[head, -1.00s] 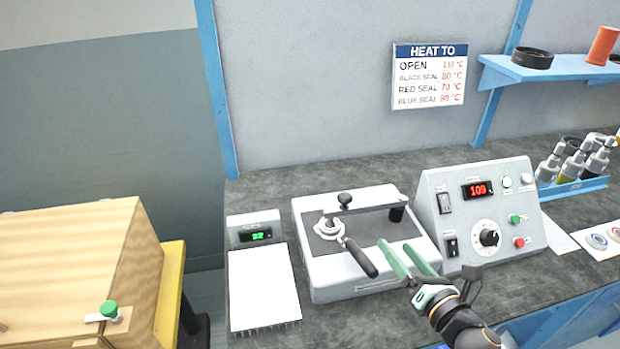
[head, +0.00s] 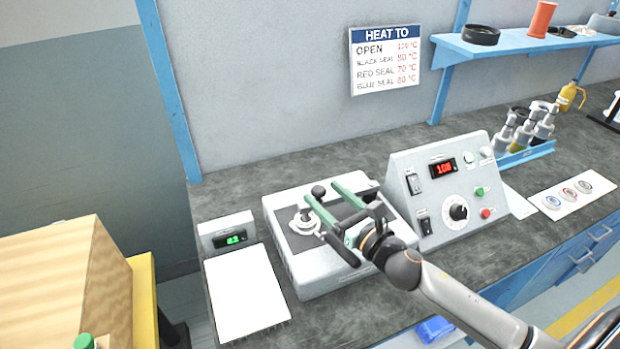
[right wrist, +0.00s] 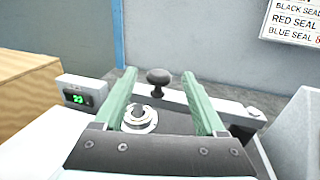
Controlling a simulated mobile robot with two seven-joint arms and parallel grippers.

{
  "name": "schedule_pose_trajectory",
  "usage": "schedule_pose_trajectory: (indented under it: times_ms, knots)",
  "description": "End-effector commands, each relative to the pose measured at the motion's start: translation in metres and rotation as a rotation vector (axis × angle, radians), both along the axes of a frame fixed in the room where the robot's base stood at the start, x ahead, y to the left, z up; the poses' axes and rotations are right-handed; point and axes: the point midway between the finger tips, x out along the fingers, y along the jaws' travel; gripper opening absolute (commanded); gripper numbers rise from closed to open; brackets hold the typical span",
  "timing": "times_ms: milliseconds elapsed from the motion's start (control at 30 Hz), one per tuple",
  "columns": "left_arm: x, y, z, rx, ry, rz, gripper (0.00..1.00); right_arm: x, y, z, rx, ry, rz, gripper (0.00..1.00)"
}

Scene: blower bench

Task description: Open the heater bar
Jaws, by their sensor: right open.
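The heater (head: 333,270) is a white box with a dark top plate on the bench. Its pale heater bar (head: 366,186) lies across the top and carries a black knob (head: 318,191); it also shows in the right wrist view (right wrist: 237,109). In the right wrist view the knob (right wrist: 158,78) appears between the two fingertips, with nothing visibly gripped. My left gripper is not in view.
A control box (head: 450,195) with a red display stands close on the heater's right. A small green-display unit (head: 228,238) and a white pad (head: 245,290) are on its left. A wooden box (head: 60,285) is at far left. A blue shelf (head: 520,45) hangs at upper right.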

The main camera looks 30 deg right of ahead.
Motion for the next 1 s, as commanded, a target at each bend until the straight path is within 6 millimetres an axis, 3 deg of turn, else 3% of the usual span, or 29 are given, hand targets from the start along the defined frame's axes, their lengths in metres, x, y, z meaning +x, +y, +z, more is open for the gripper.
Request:
schedule_pose_trajectory:
  times_ms: [200, 400, 833, 1000]
  knots:
    - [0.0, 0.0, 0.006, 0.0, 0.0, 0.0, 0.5, 0.033, 0.006, 0.002, 0.002, -0.003, 0.001, 0.73]
    - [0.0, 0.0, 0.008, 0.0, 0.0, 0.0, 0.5, 0.053, 0.009, 0.001, 0.002, -0.001, 0.001, 0.73]
    - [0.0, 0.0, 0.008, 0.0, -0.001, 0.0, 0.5, 0.06, 0.011, 0.0, 0.001, 0.0, 0.002, 0.73]
    - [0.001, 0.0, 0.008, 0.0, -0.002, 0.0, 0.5, 0.06, 0.011, 0.0, 0.001, 0.0, 0.001, 0.54]
